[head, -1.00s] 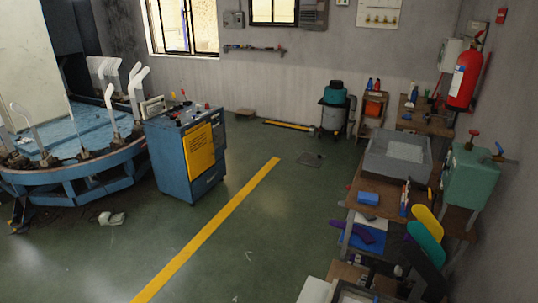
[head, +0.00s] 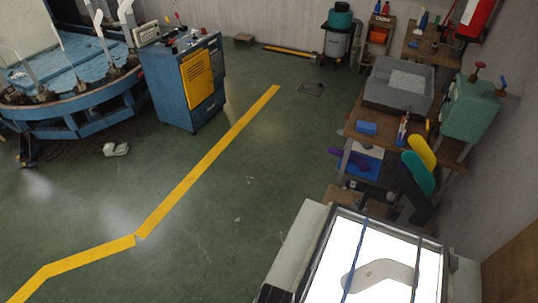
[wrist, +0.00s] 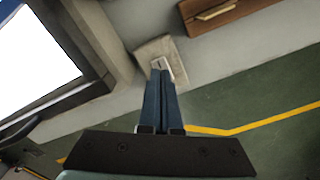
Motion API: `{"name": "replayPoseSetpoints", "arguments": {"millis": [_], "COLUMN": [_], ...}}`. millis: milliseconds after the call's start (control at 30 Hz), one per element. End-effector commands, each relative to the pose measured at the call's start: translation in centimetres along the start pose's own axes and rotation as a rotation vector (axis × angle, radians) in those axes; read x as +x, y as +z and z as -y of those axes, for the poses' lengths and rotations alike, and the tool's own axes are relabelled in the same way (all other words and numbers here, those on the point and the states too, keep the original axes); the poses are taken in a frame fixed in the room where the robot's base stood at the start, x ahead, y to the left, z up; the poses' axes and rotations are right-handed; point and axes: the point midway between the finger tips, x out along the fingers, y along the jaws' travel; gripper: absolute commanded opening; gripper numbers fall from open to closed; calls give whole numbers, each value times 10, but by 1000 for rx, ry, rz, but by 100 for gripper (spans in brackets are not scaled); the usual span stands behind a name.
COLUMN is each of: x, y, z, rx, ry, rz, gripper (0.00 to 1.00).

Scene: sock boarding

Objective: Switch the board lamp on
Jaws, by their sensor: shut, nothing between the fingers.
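The board lamp is a dark-framed light panel (head: 385,240) at the bottom right of the head view, and its face glows bright white. A pale sock-shaped board (head: 375,275) lies over the glowing face. The panel also shows in the wrist view (wrist: 35,55), lit white. My gripper (wrist: 160,74) is shut and empty in the wrist view. Its blue fingertips are at a small pale switch plate (wrist: 166,66) on a beige block beside the panel. The fingers partly hide the plate, and I cannot tell if they touch it.
A wooden drawer front (wrist: 215,14) with a brass handle is near the fingers. Two thin bars cross the panel. A bench with a grey basin (head: 400,85) and a green box (head: 470,108) stand behind. A blue cabinet (head: 183,80) is left.

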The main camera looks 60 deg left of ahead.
Motion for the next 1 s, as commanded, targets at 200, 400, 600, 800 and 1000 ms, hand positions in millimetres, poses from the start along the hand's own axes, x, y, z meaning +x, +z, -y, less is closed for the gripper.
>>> {"name": "replayPoseSetpoints", "arguments": {"millis": [200, 400, 600, 800, 1000], "x": [-21, -36, -42, -40, -40], "y": [0, 0, 0, 0, 0], "z": [0, 0, 0, 0, 0], "rx": [0, 0, 0, 0, 0], "ry": [0, 0, 0, 0, 0], "rz": [0, 0, 0, 0, 0], "gripper": [0, 0, 0, 0, 0]}}
